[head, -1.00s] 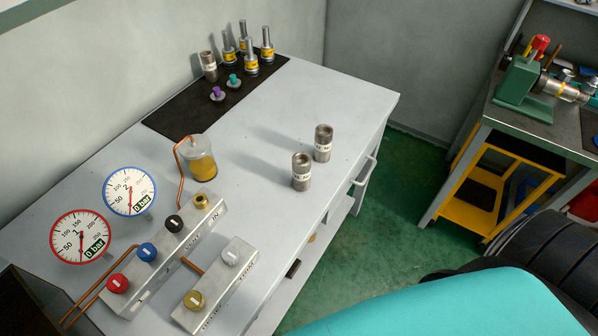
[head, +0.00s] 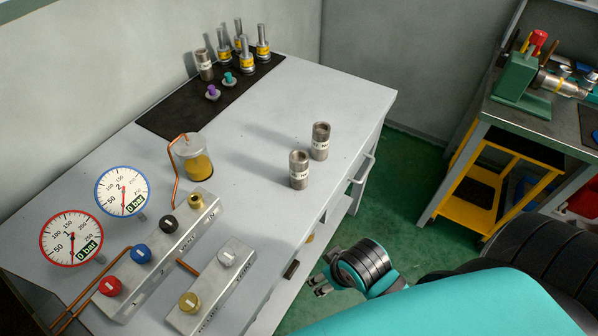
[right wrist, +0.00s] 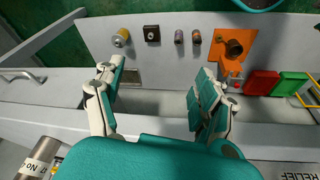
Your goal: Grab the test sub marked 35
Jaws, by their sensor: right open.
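Two grey metal test subs with white label bands stand upright on the grey bench: a nearer one (head: 299,170) and one just behind it (head: 320,141). A third similar sub (head: 204,65) stands on the black mat at the back. Their markings are too small to read in the head view. My right gripper (head: 318,284) is beyond the bench's front edge, below and right of the nearer sub, and holds nothing. In the right wrist view its fingers (right wrist: 160,76) are spread apart. A labelled metal cylinder (right wrist: 40,157) is cut off at lower left there. My left gripper is not in view.
Yellow-banded stemmed pieces (head: 247,61) crowd the black mat (head: 165,117). Gauges (head: 71,238), a valve block (head: 165,250) and a yellow-filled jar (head: 196,160) occupy the bench's left. The bench around the two subs is clear. A drawer handle (head: 364,169) juts from the front.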

